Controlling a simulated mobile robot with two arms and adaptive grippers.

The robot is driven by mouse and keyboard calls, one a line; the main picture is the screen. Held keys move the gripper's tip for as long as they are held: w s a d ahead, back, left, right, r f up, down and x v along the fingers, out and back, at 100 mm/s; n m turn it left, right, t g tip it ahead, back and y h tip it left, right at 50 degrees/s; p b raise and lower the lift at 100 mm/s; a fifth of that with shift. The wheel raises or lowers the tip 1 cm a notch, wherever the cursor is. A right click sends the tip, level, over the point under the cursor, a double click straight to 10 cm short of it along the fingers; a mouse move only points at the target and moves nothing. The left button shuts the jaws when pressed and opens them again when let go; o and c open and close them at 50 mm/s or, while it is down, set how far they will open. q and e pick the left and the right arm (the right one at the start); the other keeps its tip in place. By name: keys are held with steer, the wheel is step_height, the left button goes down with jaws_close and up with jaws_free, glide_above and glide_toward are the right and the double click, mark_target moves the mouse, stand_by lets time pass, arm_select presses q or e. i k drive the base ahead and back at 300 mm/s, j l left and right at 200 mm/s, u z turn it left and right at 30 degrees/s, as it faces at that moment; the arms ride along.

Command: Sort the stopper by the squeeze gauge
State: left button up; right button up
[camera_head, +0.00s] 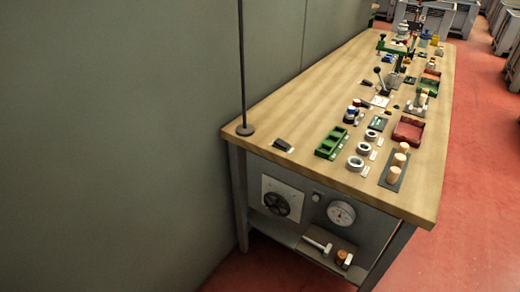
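Pale cork stoppers (395,174) stand in a row on a dark strip (386,184) near the table's front right corner. Three white rings (355,163) lie in a row to their left, with small pale labels beside them. A round dial gauge (340,213) is on the front panel below the tabletop; its reading is too small to tell. I cannot tell which item is the squeeze gauge. A red tray (408,130) and a green compartment tray (331,142) sit nearby. Neither of my grippers is in view.
The wooden table (290,105) runs away from me beside a grey wall. A thin upright pole (242,65) stands at its left edge. A black lever (379,76) and crowded items stand farther back. The red floor (465,230) at right is clear.

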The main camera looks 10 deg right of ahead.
mark_target(342, 255)
steer(key=z, duration=1.1)
